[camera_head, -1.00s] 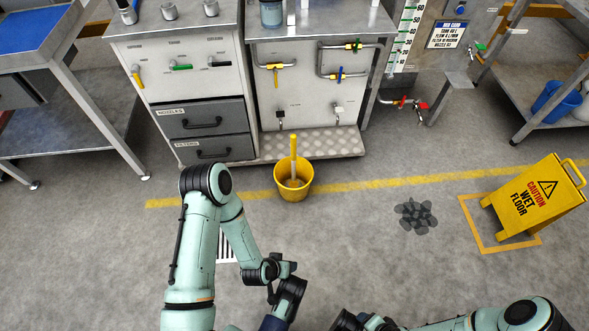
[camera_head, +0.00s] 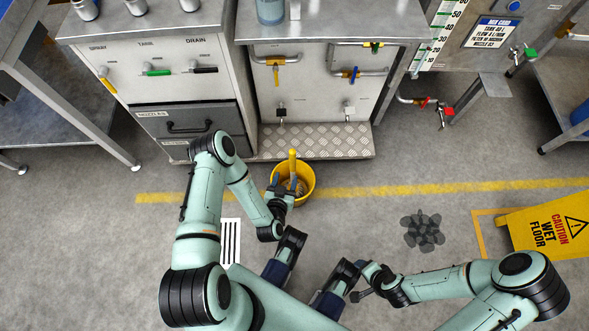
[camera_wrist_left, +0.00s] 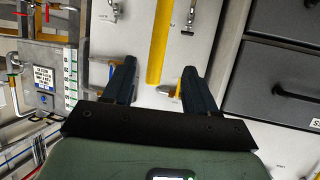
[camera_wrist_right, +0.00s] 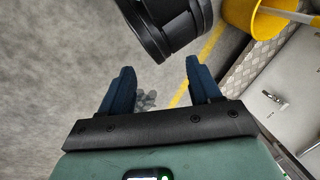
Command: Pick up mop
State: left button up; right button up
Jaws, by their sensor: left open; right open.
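The mop stands in a yellow bucket (camera_head: 308,190) on the floor. Its yellow handle (camera_head: 292,168) points up, and its head is mostly hidden inside the bucket. My left gripper (camera_head: 281,182) is open at the bucket's left side in the head view, close to the handle. In the left wrist view, the mop handle (camera_wrist_left: 160,45) rises just beyond and between the open fingertips (camera_wrist_left: 158,70); the jaws are not closed on it. My right gripper (camera_head: 357,280) is open and empty, low and right of the bucket. The right wrist view also shows the bucket (camera_wrist_right: 262,15).
A steel cabinet (camera_head: 150,80) and a piped panel with a tread-plate step (camera_head: 320,142) stand behind the bucket. A yellow wet-floor sign (camera_head: 545,225) stands at right, with a dark wet patch (camera_head: 422,230) left of it. A floor grate (camera_head: 230,240) lies at left.

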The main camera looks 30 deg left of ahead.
aim_at(292, 162)
pick_arm(q)
jog(key=b+x, duration=0.2)
jog(key=x, duration=0.4)
jog(key=shift+w+a+f, duration=0.15)
jog(key=shift+w+f, duration=0.05)
jog(key=shift+w, duration=0.1)
jog(key=shift+b+x, duration=0.4)
jog(key=shift+x, duration=0.55)
jog(key=x, duration=0.1)
jog(key=b+x, duration=0.1)
jog(key=x, duration=0.1)
jog(key=shift+w+r, duration=0.1)
jog(key=shift+w, duration=0.25)
jog(key=shift+w+b, duration=0.35)
jog(key=shift+w, duration=0.05)
pick_arm(e)
jog(key=w+d+f, duration=0.1)
jog(key=d+f, duration=0.2)
jog(key=f, duration=0.3)
jog(key=shift+w+m+h, duration=0.2)
jog(key=shift+m+h, duration=0.1)
pick_arm(q)
jog(key=c, duration=1.1)
